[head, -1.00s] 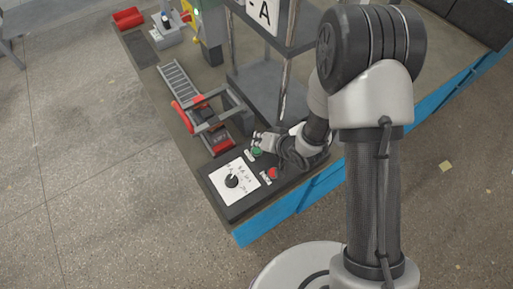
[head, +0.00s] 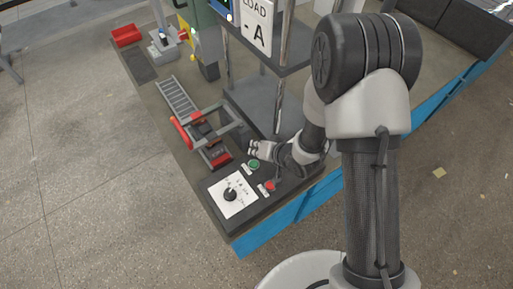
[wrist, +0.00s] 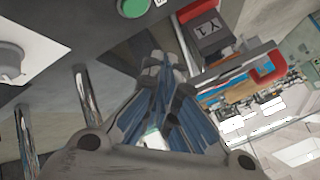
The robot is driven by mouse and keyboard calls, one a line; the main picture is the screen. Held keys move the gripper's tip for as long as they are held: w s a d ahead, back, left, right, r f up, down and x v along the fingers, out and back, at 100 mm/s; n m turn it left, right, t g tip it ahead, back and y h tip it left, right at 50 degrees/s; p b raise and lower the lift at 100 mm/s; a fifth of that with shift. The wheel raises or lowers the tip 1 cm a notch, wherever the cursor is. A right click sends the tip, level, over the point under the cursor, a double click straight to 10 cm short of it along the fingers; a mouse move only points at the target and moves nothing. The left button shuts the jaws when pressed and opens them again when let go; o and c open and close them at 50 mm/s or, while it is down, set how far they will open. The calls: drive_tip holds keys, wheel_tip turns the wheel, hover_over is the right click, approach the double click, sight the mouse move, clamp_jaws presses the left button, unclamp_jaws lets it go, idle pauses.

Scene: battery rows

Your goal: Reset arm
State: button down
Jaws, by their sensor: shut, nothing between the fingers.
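My gripper (head: 259,148) is in the head view, beside the far side of a green button (head: 253,164) on the dark control panel (head: 218,218). It is shut, with nothing held. In the wrist view the closed fingers (wrist: 155,62) point toward the machinery, and the green button (wrist: 133,7) shows at the top edge. I cannot tell the exact height of the fingers above the panel. My arm reaches in from the right of the head view.
A red button (head: 269,186) and a black dial (head: 230,195) on a white plate are near the gripper. A ladder-like rack (head: 177,99) with red parts lies to the left. A metal post (head: 279,105) stands close behind. Open floor (head: 90,200) is at left.

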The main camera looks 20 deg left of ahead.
drive_tip(key=w+d+r+m+t+h, duration=0.15)
drive_tip(key=d+r+h, duration=0.45)
drive_tip(key=d+r, duration=1.35)
drive_tip(key=s+d+r, duration=0.2)
drive_tip(key=s+r, duration=0.1)
drive_tip(key=s, duration=0.4)
drive_tip(key=s+d+r+g+h, duration=0.1)
drive_tip(key=s+r, duration=0.3)
drive_tip(key=s, duration=0.4)
drive_tip(key=s+d+r+g, duration=0.1)
drive_tip(key=s+d+r, duration=0.3)
drive_tip(key=s, duration=0.3)
drive_tip(key=shift+s+h, duration=0.2)
drive_tip(key=shift+h, duration=0.1)
drive_tip(key=shift+m, duration=0.25)
idle(0.5)
